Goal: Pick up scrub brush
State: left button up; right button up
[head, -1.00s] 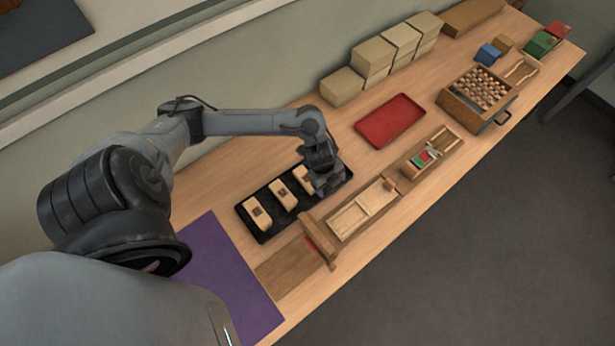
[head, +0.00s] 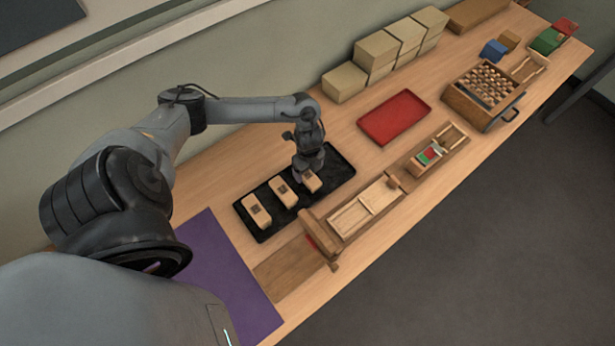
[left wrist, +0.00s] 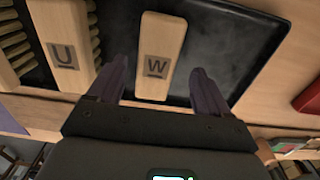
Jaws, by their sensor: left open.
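Three pale wooden brush blocks lie in a black tray (head: 335,178). The one marked W (left wrist: 162,44) is rightmost in the head view (head: 312,186), partly hidden under my left gripper (head: 308,177). In the left wrist view the gripper (left wrist: 159,70) is open and empty, with one dark finger on each side of the W block's near end and gaps visible between. The block marked U (left wrist: 66,52) is beside it to the left and is the middle one in the head view (head: 283,192). Tan bristles (left wrist: 14,40) show beside the U block.
A wooden jig (head: 365,208) stands along the front edge, and a purple mat (head: 225,275) lies at the left. A red tray (head: 394,117), stacked tan boxes (head: 375,50) and a wooden bristle box (head: 485,90) stand farther right. The tray's right end is bare.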

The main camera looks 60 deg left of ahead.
aim_at(308, 175)
pick_arm(q)
jog(key=shift+s+d+f, duration=0.1)
jog(key=shift+s+f, duration=0.05)
jog(key=shift+f, duration=1.65)
jog(key=shift+c, duration=0.2)
jog(key=c, duration=1.1)
jog(key=shift+o, duration=0.2)
jog(key=shift+r, duration=0.1)
